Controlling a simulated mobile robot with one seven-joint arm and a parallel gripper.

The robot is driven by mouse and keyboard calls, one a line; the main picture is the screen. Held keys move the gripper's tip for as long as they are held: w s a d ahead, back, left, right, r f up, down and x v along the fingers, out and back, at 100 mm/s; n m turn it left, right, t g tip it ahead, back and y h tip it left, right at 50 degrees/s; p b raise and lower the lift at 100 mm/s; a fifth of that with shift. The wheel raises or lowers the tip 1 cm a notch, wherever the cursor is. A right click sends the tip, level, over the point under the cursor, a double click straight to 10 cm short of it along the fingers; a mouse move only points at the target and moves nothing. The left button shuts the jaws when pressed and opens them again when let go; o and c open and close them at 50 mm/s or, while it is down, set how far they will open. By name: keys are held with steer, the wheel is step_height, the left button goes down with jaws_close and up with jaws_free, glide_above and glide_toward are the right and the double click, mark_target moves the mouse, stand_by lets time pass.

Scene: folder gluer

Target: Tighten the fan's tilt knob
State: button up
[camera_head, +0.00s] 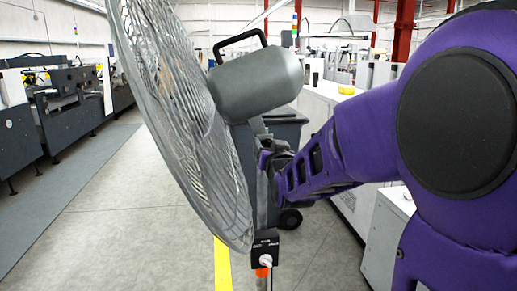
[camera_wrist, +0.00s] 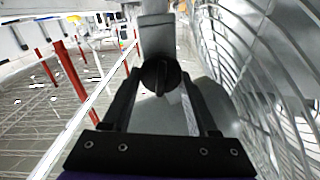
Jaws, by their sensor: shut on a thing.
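The fan (camera_head: 175,105) fills the left middle of the head view, its wire cage tilted and its grey motor housing (camera_head: 258,84) behind it. My gripper (camera_head: 268,165) is at the bracket below the motor housing, and the knob is hidden there. In the wrist view the black tilt knob (camera_wrist: 161,75) sits at the fan's grey bracket (camera_wrist: 156,32). My gripper (camera_wrist: 160,85) is shut on the knob, with one finger on each side of it. The fan cage (camera_wrist: 265,80) runs close along the right of my gripper.
A black control box (camera_head: 265,250) with a pale knob sits on the fan's pole. A dark wheeled bin (camera_head: 285,135) stands behind the fan. Machines (camera_head: 65,100) line the left; a white counter (camera_head: 345,125) runs at the right. The floor (camera_head: 120,220) at left is clear.

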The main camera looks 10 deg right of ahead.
steer(key=m+b, duration=0.3)
steer(key=m, duration=0.1)
steer(key=shift+d+f, duration=0.15)
steer(key=m+b, duration=0.1)
steer(key=m, duration=0.3)
steer(key=shift+d+b, duration=0.1)
steer(key=shift+b, duration=0.3)
steer(key=shift+d+f+m+b, duration=0.1)
steer(key=shift+m+b, duration=0.15)
steer(key=shift+m, duration=1.65)
steer(key=shift+d+f+m+b, duration=0.1)
steer(key=shift+m+b, duration=0.1)
steer(key=shift+m, duration=1.7)
steer(key=o, duration=1.2)
steer(key=shift+s+f, duration=0.1)
